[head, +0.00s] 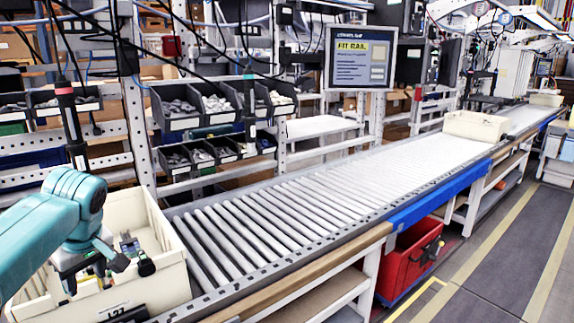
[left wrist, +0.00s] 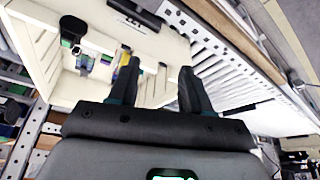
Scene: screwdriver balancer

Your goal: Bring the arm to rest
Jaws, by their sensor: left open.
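My left gripper (head: 95,270) hangs from the teal arm (head: 40,232) over the cream bin (head: 160,287) at the lower left of the head view. In the left wrist view its two dark fingers (left wrist: 156,78) stand apart with nothing held between them. Small dark and coloured items lie in the bin (left wrist: 28,45) beyond the fingers. A dark screwdriver with a red band (head: 69,118) hangs upright on the left, apart from the gripper. A second hanging tool (head: 249,112) is farther right. My right gripper is not in view.
A roller conveyor (head: 300,205) runs from the bin to the back right, mostly bare, with another cream bin (head: 476,126) far along it. Grey parts bins (head: 178,106) and a monitor (head: 358,58) stand behind it. A red crate (head: 408,258) is below.

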